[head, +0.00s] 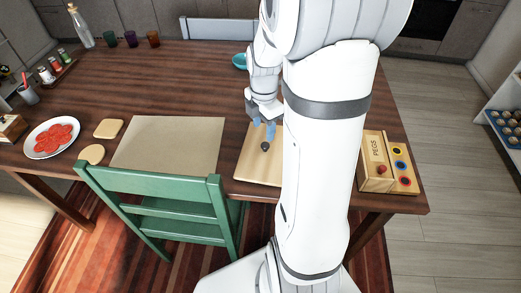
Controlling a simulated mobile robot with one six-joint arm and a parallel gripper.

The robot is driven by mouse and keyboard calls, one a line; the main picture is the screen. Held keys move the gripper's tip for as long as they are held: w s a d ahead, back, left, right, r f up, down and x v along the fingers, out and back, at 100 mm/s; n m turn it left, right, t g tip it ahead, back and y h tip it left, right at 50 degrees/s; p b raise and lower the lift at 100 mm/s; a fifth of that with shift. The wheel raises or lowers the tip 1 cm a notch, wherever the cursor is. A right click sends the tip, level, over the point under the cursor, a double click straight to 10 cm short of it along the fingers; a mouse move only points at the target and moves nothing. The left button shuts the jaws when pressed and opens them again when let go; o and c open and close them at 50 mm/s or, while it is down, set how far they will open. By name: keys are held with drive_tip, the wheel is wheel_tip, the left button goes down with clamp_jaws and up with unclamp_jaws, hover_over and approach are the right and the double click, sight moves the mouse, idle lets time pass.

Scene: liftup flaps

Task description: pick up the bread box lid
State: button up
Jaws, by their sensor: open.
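A light wooden panel (252,166) with a dark round knob (265,146) lies on the table, right of centre; it looks like the bread box lid. Its right part is hidden behind my arm, and I cannot tell from this view how high it sits. My gripper (264,130) is open and empty, its bluish fingertips pointing down over the panel, close to the far side of the knob. I cannot tell whether the fingers touch anything.
A wooden box marked PEGS (375,160) stands at the right table end. A brown mat (170,145) lies to the left, with a green chair (160,205) in front. A plate of red slices (53,138) is far left. A teal bowl (239,61) stands behind my gripper.

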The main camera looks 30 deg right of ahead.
sight(265, 144)
drive_tip(key=f, duration=0.6)
drive_tip(key=shift+s+d+f+b, duration=0.1)
drive_tip(key=shift+d+f+b, duration=0.1)
drive_tip(key=shift+f+b, duration=0.1)
clamp_jaws()
